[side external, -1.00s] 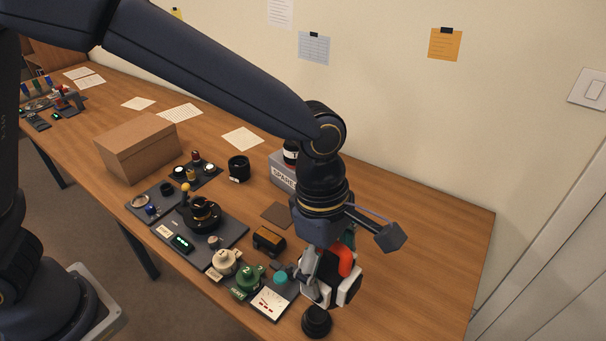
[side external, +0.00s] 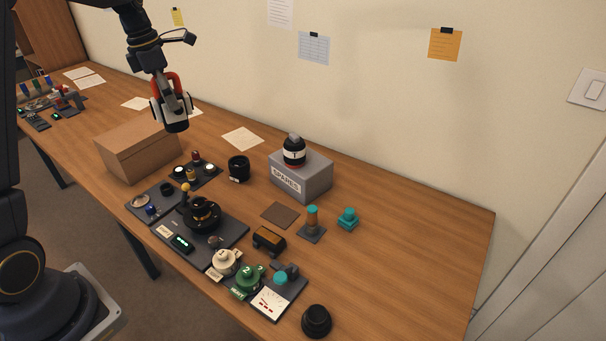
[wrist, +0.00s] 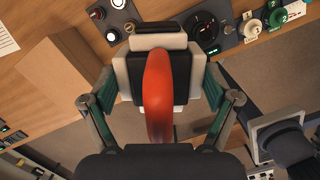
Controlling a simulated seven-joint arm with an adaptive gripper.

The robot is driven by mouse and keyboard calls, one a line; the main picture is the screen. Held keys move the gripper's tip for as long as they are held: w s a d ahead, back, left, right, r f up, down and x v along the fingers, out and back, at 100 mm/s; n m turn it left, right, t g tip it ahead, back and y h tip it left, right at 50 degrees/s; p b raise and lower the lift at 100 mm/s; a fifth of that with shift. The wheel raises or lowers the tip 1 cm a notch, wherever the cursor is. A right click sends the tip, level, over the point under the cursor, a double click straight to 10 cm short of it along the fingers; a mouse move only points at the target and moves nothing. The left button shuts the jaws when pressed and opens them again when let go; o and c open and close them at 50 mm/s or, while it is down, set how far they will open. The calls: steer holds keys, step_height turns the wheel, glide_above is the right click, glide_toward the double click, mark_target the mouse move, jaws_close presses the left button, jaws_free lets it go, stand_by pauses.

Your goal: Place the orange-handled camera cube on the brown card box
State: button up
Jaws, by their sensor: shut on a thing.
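The camera cube (wrist: 158,85) has white sides, a dark middle and an orange-red handle on top. My gripper (wrist: 160,95) is shut on it, with one finger on each side. In the side view my gripper (side external: 170,98) holds the cube (side external: 173,112) in the air, its dark lens end pointing down. The brown card box (side external: 140,150) stands closed on the table at the left, and the cube overlaps its right back corner in that view.
A grey SPARES box (side external: 300,178) carries a black-and-white jar. Dark panels with knobs and a dial unit (side external: 200,215) fill the middle of the table. A black cup (side external: 238,168) stands right of the card box. Papers lie behind it. The right end of the table is mostly clear.

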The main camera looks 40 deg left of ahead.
steer(key=s+a+r+n, duration=0.1)
steer(key=s+a+n, duration=0.2)
steer(key=s+a, duration=0.4)
steer(key=s+a+n, duration=0.2)
steer(key=s+a, duration=0.2)
steer(key=a, duration=0.5)
steer(key=shift+y, duration=0.4)
steer(key=shift+w+a+f, duration=1.55)
steer(key=shift+f, duration=0.55)
steer(key=shift+w+a+f, duration=1.6)
steer(key=shift+f, duration=0.55)
steer(key=shift+w+a+f, duration=1.55)
steer(key=shift+f, duration=0.55)
steer(key=shift+f, duration=0.15)
steer(key=o, duration=1.5)
steer(key=shift+c, duration=0.2)
